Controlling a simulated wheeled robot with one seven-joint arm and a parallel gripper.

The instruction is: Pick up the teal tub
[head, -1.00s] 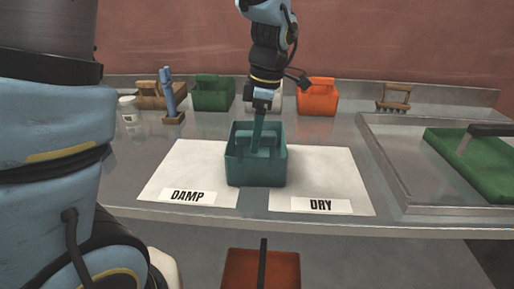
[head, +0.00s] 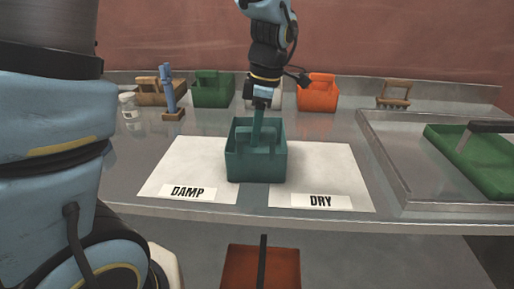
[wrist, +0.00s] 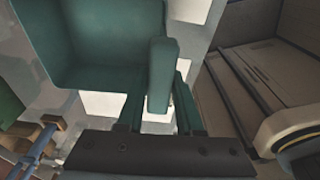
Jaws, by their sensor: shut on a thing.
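The teal tub (head: 256,168) is upright over the gap between the two white sheets in the head view, near the bench's front. It fills the upper left of the wrist view (wrist: 105,50). My gripper (head: 257,131) comes down on it from above. In the wrist view my gripper (wrist: 160,105) is shut on the tub's upright handle (wrist: 162,75). The tub's underside is hidden in the head view, so the size of any gap to the bench is hard to tell.
The DAMP sheet (head: 167,175) is left and the DRY sheet (head: 328,175) right. Behind stand a green tub (head: 213,93), an orange tub (head: 317,96), a blue tool on a stand (head: 169,95) and a wooden rack (head: 393,96). A tray (head: 405,195) holding a green box is right.

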